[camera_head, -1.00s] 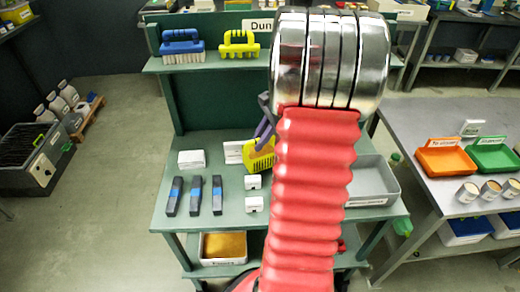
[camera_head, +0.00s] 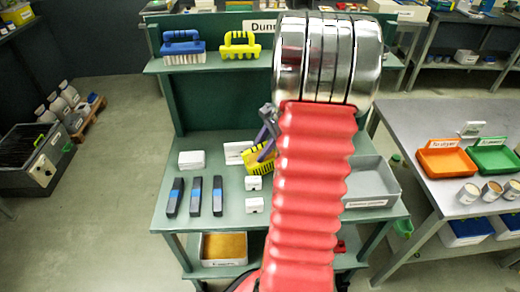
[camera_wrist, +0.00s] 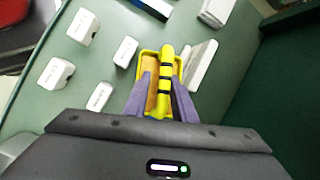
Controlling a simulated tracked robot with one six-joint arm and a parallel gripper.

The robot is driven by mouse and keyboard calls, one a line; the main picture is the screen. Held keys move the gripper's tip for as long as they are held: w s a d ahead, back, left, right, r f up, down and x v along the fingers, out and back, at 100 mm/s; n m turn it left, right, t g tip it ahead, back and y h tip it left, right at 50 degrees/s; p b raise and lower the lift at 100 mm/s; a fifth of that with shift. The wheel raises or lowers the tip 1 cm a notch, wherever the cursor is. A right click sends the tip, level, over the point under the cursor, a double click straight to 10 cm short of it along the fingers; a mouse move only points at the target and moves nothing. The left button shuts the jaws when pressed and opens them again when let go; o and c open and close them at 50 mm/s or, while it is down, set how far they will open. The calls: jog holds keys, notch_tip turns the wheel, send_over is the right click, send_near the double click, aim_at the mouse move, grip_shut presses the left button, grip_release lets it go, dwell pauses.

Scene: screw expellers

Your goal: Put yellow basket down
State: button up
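The yellow basket (camera_head: 262,160) is at the middle of the green workbench's worktop, partly behind my arm. It also shows in the wrist view (camera_wrist: 148,63), with its black-banded yellow handle (camera_wrist: 165,75) facing the camera. My gripper (camera_wrist: 162,80) has its two purple fingers on either side of the handle. A gap shows between the left finger and the handle, so the fingers look open around it. In the head view my gripper (camera_head: 266,140) is just above the basket, mostly hidden by my red arm. The basket's underside is hidden, so its contact with the worktop is unclear.
White boxes (camera_head: 254,205) stand close in front of the basket. Several dark blue-banded items (camera_head: 196,196) lie to the left, and a grey bin (camera_head: 372,180) stands to the right. Yellow and blue brushes sit on the shelf (camera_head: 214,62) above.

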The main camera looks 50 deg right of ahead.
jog(key=shift+o, duration=0.8)
jog(key=shift+r, duration=0.1)
jog(key=shift+r, duration=0.1)
jog(key=v, duration=1.1)
jog(key=shift+r, duration=0.35)
jog(key=shift+s+d, duration=0.1)
jog(key=shift+s, duration=0.05)
